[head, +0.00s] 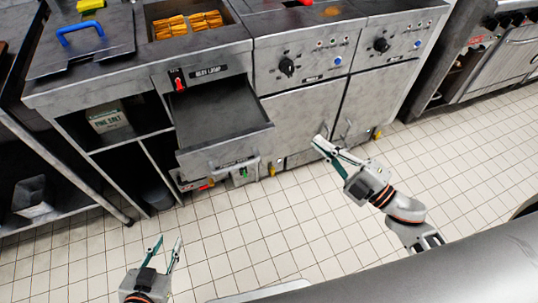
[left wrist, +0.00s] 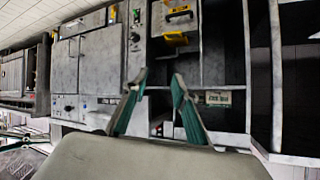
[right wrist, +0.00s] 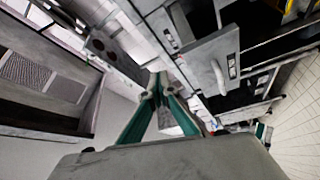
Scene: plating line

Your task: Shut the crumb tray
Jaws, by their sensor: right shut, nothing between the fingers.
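The crumb tray (head: 222,112) is a grey metal drawer under the fryer panel in the head view. It is pulled well out, with its inside showing and looking empty. Its front panel (head: 215,155) carries a label and a pale bar handle. My right gripper (head: 318,145) is shut and empty, to the right of the tray front and apart from it. Its fingers also show in the right wrist view (right wrist: 160,95). My left gripper (head: 168,250) is open and empty, low in front of the tray; its spread fingers show in the left wrist view (left wrist: 158,95).
Cabinet doors (head: 300,115) stand right of the tray. An open shelf with a salt box (head: 108,118) is at left. A basin of orange food (head: 188,24) and a lid with a blue handle (head: 80,35) are on top. The tiled floor (head: 235,230) in front is clear.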

